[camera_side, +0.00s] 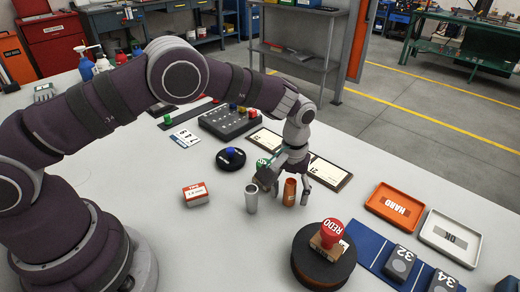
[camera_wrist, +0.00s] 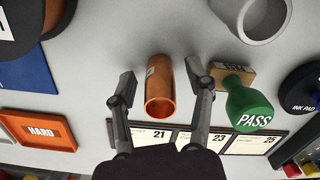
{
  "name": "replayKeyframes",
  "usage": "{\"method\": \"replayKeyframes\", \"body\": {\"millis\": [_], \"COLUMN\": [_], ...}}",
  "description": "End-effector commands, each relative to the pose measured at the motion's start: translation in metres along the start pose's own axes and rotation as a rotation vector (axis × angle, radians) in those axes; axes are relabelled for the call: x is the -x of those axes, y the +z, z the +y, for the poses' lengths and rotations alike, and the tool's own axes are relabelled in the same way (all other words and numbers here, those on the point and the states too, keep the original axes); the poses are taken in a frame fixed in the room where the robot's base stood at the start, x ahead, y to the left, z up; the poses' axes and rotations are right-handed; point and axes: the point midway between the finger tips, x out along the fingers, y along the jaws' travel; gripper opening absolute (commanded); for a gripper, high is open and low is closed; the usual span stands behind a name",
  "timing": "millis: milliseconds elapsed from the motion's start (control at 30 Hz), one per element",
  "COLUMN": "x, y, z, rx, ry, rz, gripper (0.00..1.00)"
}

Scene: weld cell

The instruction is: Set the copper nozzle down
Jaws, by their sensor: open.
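The copper nozzle (camera_side: 290,192) is a short orange-brown tube standing upright on the grey table. In the wrist view the copper nozzle (camera_wrist: 160,88) shows its open round end and a small pale label on its side. My gripper (camera_side: 286,187) is low over the table with one finger on each side of the nozzle. In the wrist view my gripper (camera_wrist: 161,82) is open, with a visible gap between each fingertip and the nozzle. The nozzle's far side is hidden.
A grey metal cup (camera_side: 251,199) stands just left of the nozzle. A green PASS stamp (camera_wrist: 248,108) is close to one finger. A red REDO stamp (camera_side: 331,232) sits on a dark round block in front. The orange HARD tray (camera_side: 379,203) and white OK tray (camera_side: 432,232) lie right.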

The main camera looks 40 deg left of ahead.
Motion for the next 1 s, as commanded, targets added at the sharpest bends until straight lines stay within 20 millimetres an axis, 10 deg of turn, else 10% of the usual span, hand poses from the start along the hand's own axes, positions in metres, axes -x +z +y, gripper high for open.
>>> {"method": "replayKeyframes", "body": {"millis": [200, 767, 1000], "x": [0.011, 0.122, 0.185], "y": [-0.001, 0.000, 0.011], "z": [0.000, 0.000, -0.041], "rx": [0.000, -0.001, -0.093], "ry": [0.001, 0.003, 0.066], "rz": [0.001, 0.004, 0.110], "gripper": [0.52, 0.52, 0.52]}}
